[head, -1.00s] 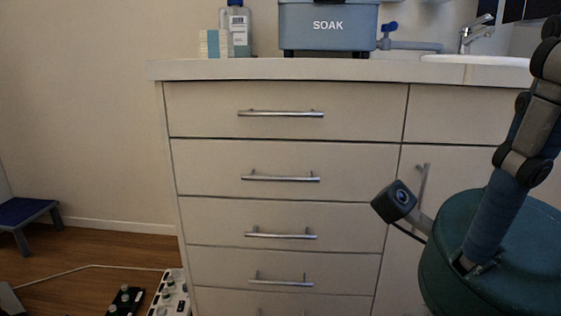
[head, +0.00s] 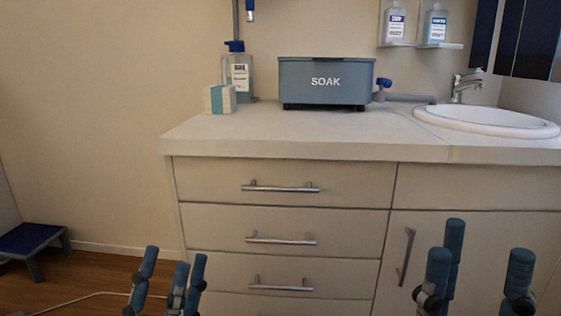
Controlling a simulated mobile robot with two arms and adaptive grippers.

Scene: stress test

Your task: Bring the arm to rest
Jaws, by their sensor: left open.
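My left gripper (head: 171,268) shows at the bottom left of the head view, its blue-padded fingers pointing up and spread apart. It is open with nothing seen between the fingers. My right gripper (head: 480,262) shows at the bottom right, in front of the lower cabinet door. Its blue-padded fingers also point up, stand apart and hold nothing visible. The lower parts of both grippers and the arms behind them are cut off by the picture's bottom edge.
A drawer cabinet with a pale counter (head: 310,140) stands ahead. On it are a SOAK box (head: 326,82), a bottle (head: 240,75), a small striped box (head: 219,98) and a sink (head: 490,118). A blue step stool (head: 30,240) stands on the floor at left.

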